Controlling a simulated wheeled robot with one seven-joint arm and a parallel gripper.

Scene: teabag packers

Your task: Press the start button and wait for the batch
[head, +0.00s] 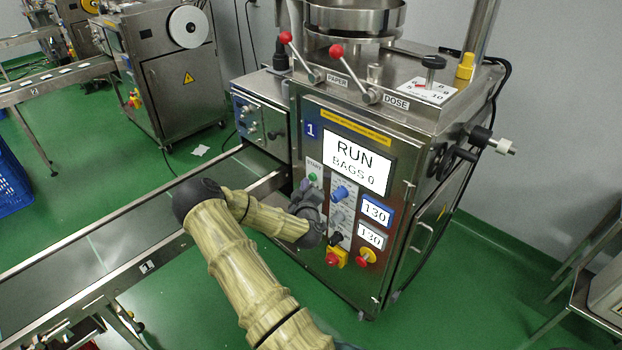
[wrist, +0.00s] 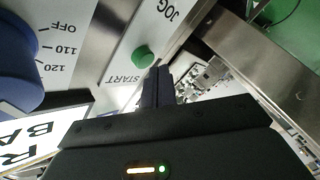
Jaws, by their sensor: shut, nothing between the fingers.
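The green START button (head: 312,177) sits on the light label strip at the left of the packer's front panel. The button also shows in the wrist view (wrist: 143,56), just ahead of my fingertips. My gripper (head: 306,186) is shut and empty, close to the panel by the button. In the wrist view its fingers (wrist: 158,72) point at the button's lower edge; I cannot tell whether they touch it. The packer's screen (head: 357,162) reads RUN and BAGS 0.
A blue knob (head: 340,193), a black knob (head: 336,239), a red button on yellow (head: 334,258) and two displays reading 130 share the panel. Two red-topped levers stand above it. A conveyor (head: 130,233) runs beside the packer on the left.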

